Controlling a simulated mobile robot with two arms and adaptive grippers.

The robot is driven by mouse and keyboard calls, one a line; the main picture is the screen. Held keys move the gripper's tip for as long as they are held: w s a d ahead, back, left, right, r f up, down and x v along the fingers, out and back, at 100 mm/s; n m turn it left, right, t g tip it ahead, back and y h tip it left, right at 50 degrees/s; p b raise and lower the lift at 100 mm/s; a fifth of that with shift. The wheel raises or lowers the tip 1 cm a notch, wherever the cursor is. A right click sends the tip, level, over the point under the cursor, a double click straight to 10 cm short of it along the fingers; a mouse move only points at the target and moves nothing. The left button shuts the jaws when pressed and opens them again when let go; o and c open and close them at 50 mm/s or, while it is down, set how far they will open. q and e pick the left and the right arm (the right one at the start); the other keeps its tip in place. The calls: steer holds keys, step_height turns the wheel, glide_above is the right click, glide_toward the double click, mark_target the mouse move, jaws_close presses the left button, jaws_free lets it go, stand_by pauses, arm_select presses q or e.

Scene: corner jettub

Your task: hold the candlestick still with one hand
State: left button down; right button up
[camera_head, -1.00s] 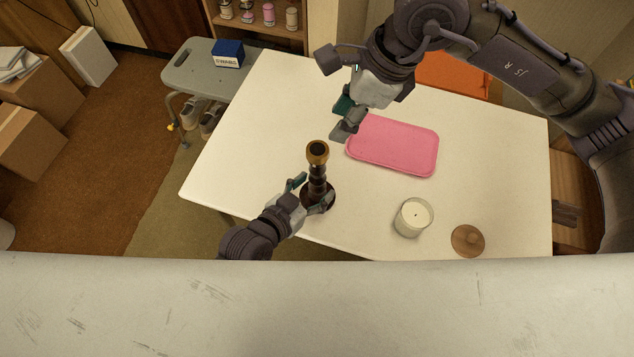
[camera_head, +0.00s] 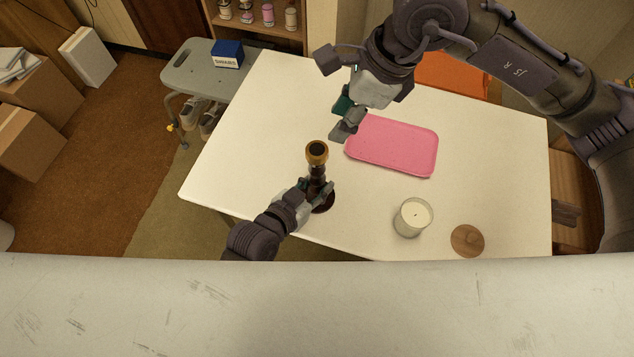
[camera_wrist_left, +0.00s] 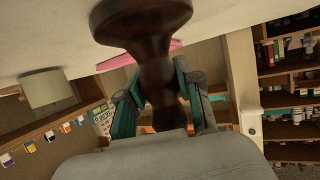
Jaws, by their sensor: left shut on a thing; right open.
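The dark brown candlestick (camera_head: 317,170) with a brass-coloured cup on top stands upright near the front-left part of the white table (camera_head: 265,130). My left gripper (camera_head: 318,190) is shut on its stem, low down above the round base. In the left wrist view the candlestick (camera_wrist_left: 155,50) runs between the two teal-padded fingers of the left gripper (camera_wrist_left: 155,98). My right gripper (camera_head: 342,95) is open and empty above the table, beyond the candlestick and beside the pink tray.
A pink tray (camera_head: 395,146) lies at the middle right of the table. A candle in a glass jar (camera_head: 412,218) and a round wooden lid (camera_head: 467,241) are near the front right edge. A grey stool (camera_head: 200,75) with a blue box (camera_head: 228,54) stands at the back left.

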steer(key=o, duration=0.4)
steer(key=shift+s+f, duration=0.15)
steer(key=shift+f, duration=0.1)
steer(key=shift+o, duration=0.5)
steer(key=s+f+m+g+y, duration=0.1)
steer(key=s+m+g, duration=0.1)
steer(key=s+f+m+g+y, duration=0.1)
steer(key=s+f+m+g, duration=0.1)
steer(key=shift+s+d+f+m+g+y, duration=0.1)
steer(key=shift+s+f+m+g+y, duration=0.2)
steer(key=shift+m, duration=0.1)
steer(key=m+t+y, duration=0.7)
steer(key=m+y, duration=0.4)
steer(key=m, duration=2)
glide_toward(319, 150)
steer(key=a, duration=0.3)
steer(key=w+a, duration=0.1)
steer(key=a, duration=0.2)
steer(key=w+a+f, duration=0.1)
steer(key=a, duration=0.3)
steer(key=shift+s+m, duration=0.1)
steer(key=shift+m, duration=0.2)
steer(key=c, duration=1.2)
